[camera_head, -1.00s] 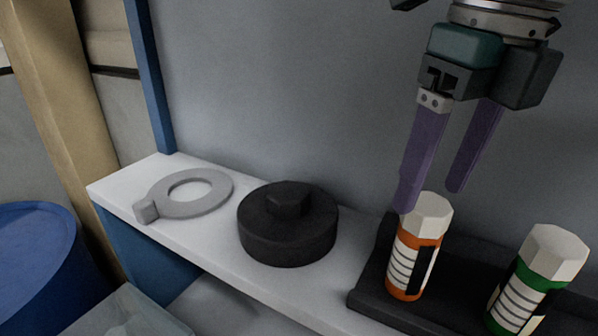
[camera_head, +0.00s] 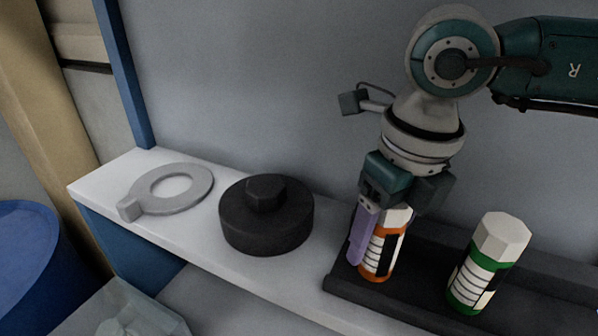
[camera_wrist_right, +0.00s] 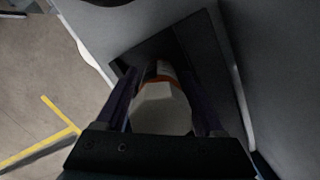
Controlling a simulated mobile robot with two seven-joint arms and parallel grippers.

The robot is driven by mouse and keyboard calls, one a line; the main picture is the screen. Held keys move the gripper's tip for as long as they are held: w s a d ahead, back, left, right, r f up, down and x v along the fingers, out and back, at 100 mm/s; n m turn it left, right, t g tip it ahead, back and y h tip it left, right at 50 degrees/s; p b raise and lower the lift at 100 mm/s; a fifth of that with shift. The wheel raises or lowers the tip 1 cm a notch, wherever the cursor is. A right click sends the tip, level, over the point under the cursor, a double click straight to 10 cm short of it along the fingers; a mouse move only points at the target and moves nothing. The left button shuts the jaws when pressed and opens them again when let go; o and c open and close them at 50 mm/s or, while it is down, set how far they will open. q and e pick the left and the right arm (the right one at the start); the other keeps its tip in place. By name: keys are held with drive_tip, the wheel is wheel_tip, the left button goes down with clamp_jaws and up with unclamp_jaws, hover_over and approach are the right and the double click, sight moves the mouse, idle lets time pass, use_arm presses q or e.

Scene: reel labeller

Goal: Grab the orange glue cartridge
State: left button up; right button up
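The orange glue cartridge (camera_head: 381,258) stands upright in a black tray (camera_head: 345,287), with an orange-banded striped label and a pale cap. My right gripper (camera_head: 377,240) is lowered over it from above. One purple finger shows along the cartridge's left side; the other is hidden in the head view. In the right wrist view, the cartridge's pale cap (camera_wrist_right: 161,108) lies between the two fingers, which look open with a small gap beside it. My left gripper is not in view.
A green-banded cartridge (camera_head: 483,266) stands to the right in the same tray. A black round part with a hex knob (camera_head: 266,218) and a grey ring with a tab (camera_head: 172,191) lie on the white shelf to the left. A grey wall rises behind.

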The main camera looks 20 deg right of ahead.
clamp_jaws()
idle(0.3)
drive_tip(key=shift+r, duration=0.1)
